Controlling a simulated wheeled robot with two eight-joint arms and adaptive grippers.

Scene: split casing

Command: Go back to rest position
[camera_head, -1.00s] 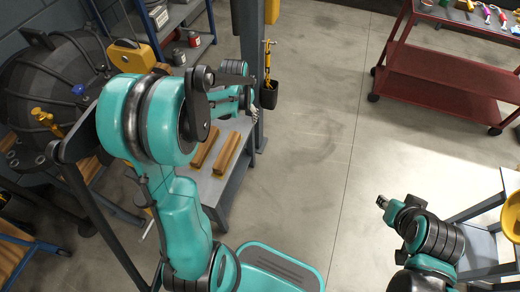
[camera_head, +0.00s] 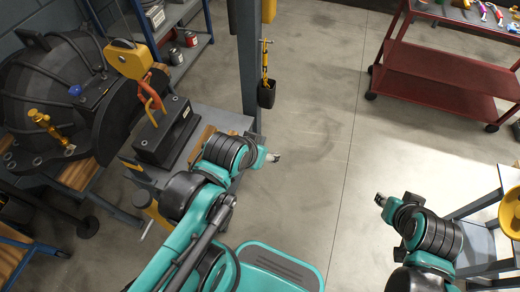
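My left gripper (camera_head: 273,157) is at the end of the teal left arm, just past the right edge of the grey bench (camera_head: 233,121). It looks small and empty, and its fingers are too small to read. My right gripper (camera_head: 380,199) points up and left over the bare floor at the lower right. Its fingers are also too small to read. Both grippers are apart from any object. The large dark casing (camera_head: 50,85) stands at the left. A black block (camera_head: 166,132) sits on the bench below a yellow hoist block (camera_head: 128,60) with an orange hook.
A grey post (camera_head: 250,65) stands behind the bench, with a black pouch (camera_head: 266,96) hanging beside it. A red cart (camera_head: 440,80) with tools is at the upper right. A grey table (camera_head: 478,243) with a yellow round part (camera_head: 511,213) is at the right. The middle floor is clear.

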